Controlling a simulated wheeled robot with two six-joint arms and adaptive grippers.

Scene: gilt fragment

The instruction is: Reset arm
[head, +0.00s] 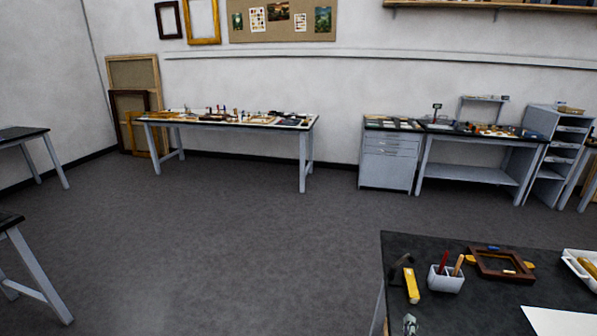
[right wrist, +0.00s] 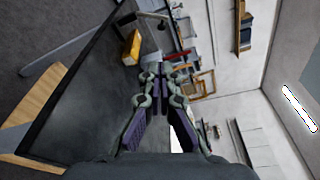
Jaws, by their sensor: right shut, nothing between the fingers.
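My right gripper (head: 409,324) shows only as a small tip at the bottom edge of the head view, over the left part of the near black-topped table (head: 470,300). In the right wrist view my right gripper (right wrist: 164,70) fills the middle. Its fingers are together with nothing between them. It is apart from the yellow block (head: 411,285), which lies beyond it on the table and shows in the right wrist view (right wrist: 131,47). My left gripper is not in view.
On the near table stand a white holder with tools (head: 446,281), a brown wooden frame (head: 503,265), a white tray (head: 577,258) and a white sheet (head: 562,322). A cluttered long table (head: 303,160) and a drawer cabinet (head: 387,165) stand by the far wall. The floor between is clear.

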